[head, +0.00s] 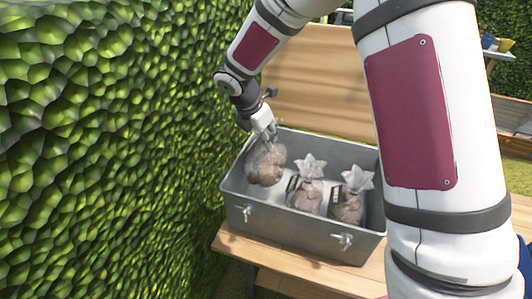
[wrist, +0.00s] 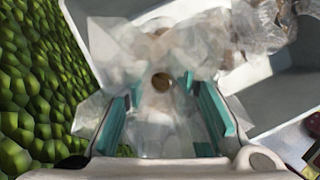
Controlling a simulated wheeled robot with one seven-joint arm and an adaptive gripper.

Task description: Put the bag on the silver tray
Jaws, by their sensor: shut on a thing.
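My gripper (head: 264,130) is shut on the gathered top of a clear bag (head: 266,168) with brownish contents. The bag hangs upright below the gripper at the left end of a silver metal tray (head: 288,232), a deep box with latches on its front. Whether the bag touches the tray floor cannot be told. In the wrist view, the crumpled clear plastic of the bag (wrist: 160,120) fills the space between the teal fingers.
Two similar bags with dark labels, one in the middle (head: 308,193) and one at right (head: 350,203), stand in the tray. The tray sits on a wooden bench (head: 275,260). A green hedge (head: 110,150) rises close on the left.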

